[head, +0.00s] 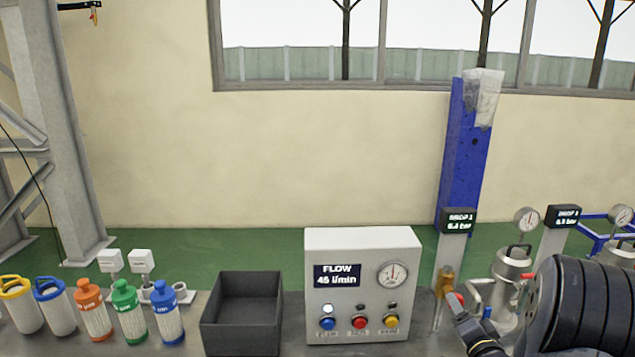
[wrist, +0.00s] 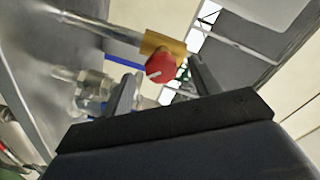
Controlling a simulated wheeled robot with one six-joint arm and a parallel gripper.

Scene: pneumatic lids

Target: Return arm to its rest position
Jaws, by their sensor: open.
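My arm enters the head view at the lower right. My gripper (head: 456,305) is beside a brass valve (head: 446,282) with a red knob (head: 460,298), below the left drop display (head: 458,220). In the wrist view my gripper (wrist: 165,70) has its two dark fingers apart, one on each side of the red knob (wrist: 160,68). The brass valve body (wrist: 165,43) sits on a grey pipe (wrist: 95,25). I cannot tell whether the fingers touch the knob. Nothing is held clear of its place.
A flow panel (head: 316,250) with gauge and buttons stands left of my gripper. A dark open bin (head: 206,320) and several coloured canisters (head: 95,318) stand further left. A metal vessel with gauge (head: 512,268) stands close to my arm. Air above the bench is clear.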

